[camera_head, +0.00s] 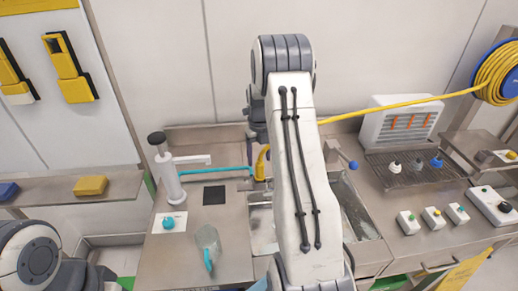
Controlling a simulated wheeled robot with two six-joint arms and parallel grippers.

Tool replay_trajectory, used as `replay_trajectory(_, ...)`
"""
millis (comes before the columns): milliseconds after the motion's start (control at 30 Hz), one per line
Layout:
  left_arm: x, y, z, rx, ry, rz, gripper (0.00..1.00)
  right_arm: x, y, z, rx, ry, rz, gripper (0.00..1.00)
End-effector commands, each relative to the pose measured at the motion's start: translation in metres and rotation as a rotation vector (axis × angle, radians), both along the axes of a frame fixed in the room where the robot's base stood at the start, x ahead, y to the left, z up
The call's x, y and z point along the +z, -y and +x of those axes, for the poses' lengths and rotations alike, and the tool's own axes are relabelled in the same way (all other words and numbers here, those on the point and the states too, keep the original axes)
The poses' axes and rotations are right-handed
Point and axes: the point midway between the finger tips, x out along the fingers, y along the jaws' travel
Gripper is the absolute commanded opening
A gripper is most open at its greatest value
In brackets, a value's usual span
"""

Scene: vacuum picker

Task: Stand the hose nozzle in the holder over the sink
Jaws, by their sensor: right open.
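The yellow hose (400,104) runs from the blue reel at the right toward the sink and passes behind my right arm. A curved yellow piece (262,160) shows just left of my right arm, at the sink's back edge; I cannot tell whether it is the nozzle or only hose. My right gripper (254,135) is open near this yellow piece, mostly hidden behind my arm. I cannot tell whether it touches it. The sink (352,210) is largely covered by my arm. The holder is not clearly visible. My left gripper is out of view.
A white vented box (400,122), a rack (412,167) and several small switch boxes are at the right.

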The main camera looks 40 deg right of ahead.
Motion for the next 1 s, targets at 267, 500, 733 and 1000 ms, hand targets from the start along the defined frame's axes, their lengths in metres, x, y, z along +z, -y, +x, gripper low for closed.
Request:
replay_trajectory(267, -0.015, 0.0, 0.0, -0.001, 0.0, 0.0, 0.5, 0.049, 0.001, 0.0, 0.0, 0.002, -0.001, 0.7)
replay_trajectory(500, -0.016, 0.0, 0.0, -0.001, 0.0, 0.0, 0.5, 0.063, 0.0, 0.0, -0.001, 0.0, 0.0, 0.7)
replay_trajectory(733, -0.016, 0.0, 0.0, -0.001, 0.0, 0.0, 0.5, 0.072, -0.034, 0.004, 0.198, 0.005, 0.002, 0.7)
replay_trajectory(1000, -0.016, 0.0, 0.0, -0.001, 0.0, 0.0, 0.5, 0.105, -0.197, -0.021, 1.264, 0.033, 0.003, 0.7)
